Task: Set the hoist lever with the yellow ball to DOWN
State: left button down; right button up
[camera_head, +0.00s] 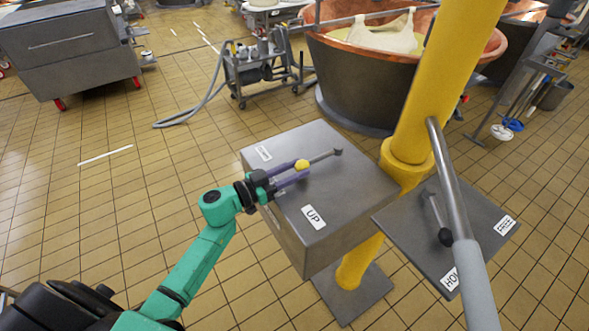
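The hoist lever is a grey rod (322,157) with a yellow ball (302,165) at its end, above the top of a grey metal box (365,185). The rod runs from a pivot at right to the ball at left. An UP label (314,217) is on the near part of the box top. Another label (263,153), too small to read surely, is at the far left corner. My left gripper (298,171) is at the ball, its fingers apart. The ball is beside the tips of the fingers; I cannot tell whether they touch it. My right gripper is not in view.
A yellow post (440,75) rises right of the box. A second panel (400,225) carries a dark-knobbed lever (445,236), with a long grey handle (470,260) before it. A copper vat (365,85) stands behind. The tiled floor at left is mostly clear.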

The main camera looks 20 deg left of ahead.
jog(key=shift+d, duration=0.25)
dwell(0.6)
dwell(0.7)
